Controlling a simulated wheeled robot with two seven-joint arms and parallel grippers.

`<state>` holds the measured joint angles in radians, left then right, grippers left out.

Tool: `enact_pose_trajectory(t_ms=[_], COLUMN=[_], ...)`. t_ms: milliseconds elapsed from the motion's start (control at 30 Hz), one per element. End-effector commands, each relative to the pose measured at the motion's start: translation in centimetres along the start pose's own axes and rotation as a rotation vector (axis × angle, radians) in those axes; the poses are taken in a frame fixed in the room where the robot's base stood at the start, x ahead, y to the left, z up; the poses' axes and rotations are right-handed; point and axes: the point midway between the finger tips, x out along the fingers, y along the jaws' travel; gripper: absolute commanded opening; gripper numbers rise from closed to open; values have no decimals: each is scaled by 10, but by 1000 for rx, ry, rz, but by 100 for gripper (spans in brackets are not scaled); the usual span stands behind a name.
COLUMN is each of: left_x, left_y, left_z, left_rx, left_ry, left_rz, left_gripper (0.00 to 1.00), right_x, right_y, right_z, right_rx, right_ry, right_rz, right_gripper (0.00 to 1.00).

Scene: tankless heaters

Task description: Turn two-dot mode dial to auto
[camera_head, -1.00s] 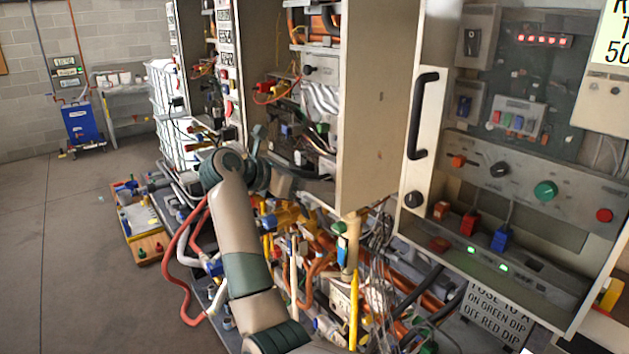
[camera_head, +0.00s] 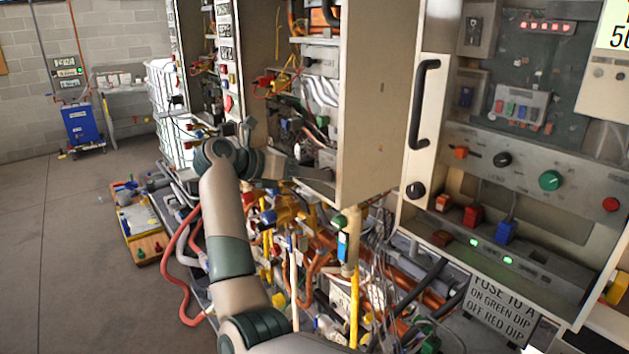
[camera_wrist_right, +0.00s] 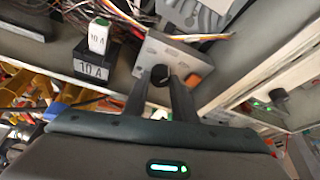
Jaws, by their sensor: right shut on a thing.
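In the right wrist view, a black round dial (camera_wrist_right: 159,72) sits on a small grey metal panel (camera_wrist_right: 172,52) with an orange square part beside it. My right gripper (camera_wrist_right: 158,84) is shut on this dial, one dark finger on each side. The dots and any position marks on the dial are hidden or too small to read. In the head view my right gripper (camera_head: 318,173) reaches into the lower part of the open middle cabinet (camera_head: 372,110); the dial is not clear there. My left gripper is not in view.
A black block marked 10 A (camera_wrist_right: 95,68) stands left of the panel. Loose wires run behind it. A right-hand cabinet with a black handle (camera_head: 424,105), a green knob (camera_head: 550,180) and switches stands close by. Pipes and cables crowd below. Open floor (camera_head: 60,240) lies left.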

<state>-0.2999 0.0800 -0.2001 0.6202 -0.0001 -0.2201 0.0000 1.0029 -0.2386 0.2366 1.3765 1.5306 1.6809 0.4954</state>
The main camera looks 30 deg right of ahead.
Motion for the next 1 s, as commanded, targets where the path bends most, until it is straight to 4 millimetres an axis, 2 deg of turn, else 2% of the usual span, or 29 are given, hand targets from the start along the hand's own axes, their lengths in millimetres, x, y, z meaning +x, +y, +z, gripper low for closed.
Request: enact_pose_trajectory(t_ms=[100,500,1000], left_x=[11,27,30], left_y=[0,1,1], left_z=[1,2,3], left_rx=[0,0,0], left_ry=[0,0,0], left_rz=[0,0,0], left_gripper=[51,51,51], right_x=[0,0,0], right_y=[2,4,4], right_z=[-2,-1,0], right_rx=[-93,-366,-453], right_ry=[0,-2,-2], right_rz=[-37,-150,-186], right_gripper=[2,2,2])
